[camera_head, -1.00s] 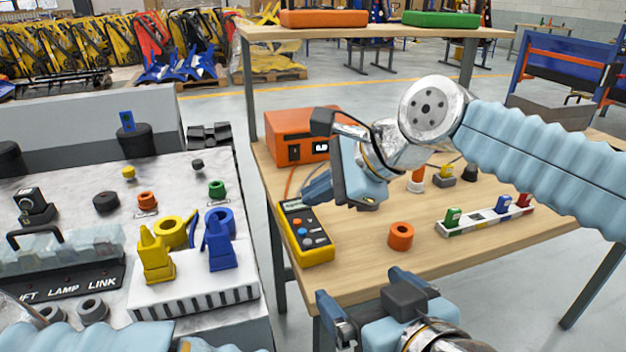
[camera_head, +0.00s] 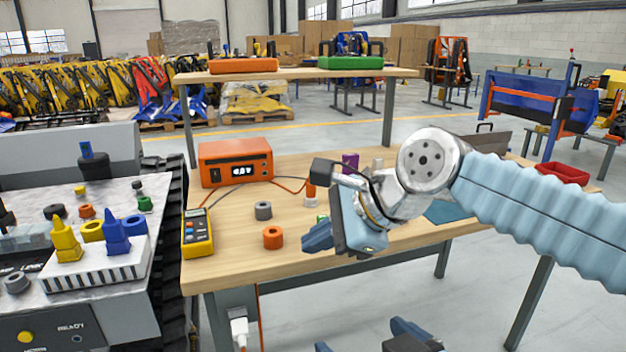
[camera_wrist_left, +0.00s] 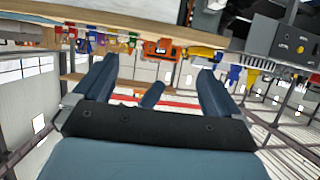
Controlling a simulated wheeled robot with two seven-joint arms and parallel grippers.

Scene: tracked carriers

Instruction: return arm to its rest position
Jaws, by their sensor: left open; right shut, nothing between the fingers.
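My right gripper (camera_head: 318,238) comes in from the right on its pale blue sleeved arm. It is shut and empty, in front of the wooden workbench (camera_head: 225,268) and over its front part in the picture. My left gripper (camera_head: 362,336) shows only in part at the bottom edge of the head view, below the bench's front edge. In the left wrist view its two dark blue fingers (camera_wrist_left: 155,68) stand wide apart with nothing held between them. The rest of my left arm is out of the head view.
On the bench are an orange power supply (camera_head: 235,164), a yellow multimeter (camera_head: 197,232), an orange ring (camera_head: 273,237) and a grey ring (camera_head: 263,210). A tracked carrier (camera_head: 115,313) with a white block of yellow and blue parts stands at left.

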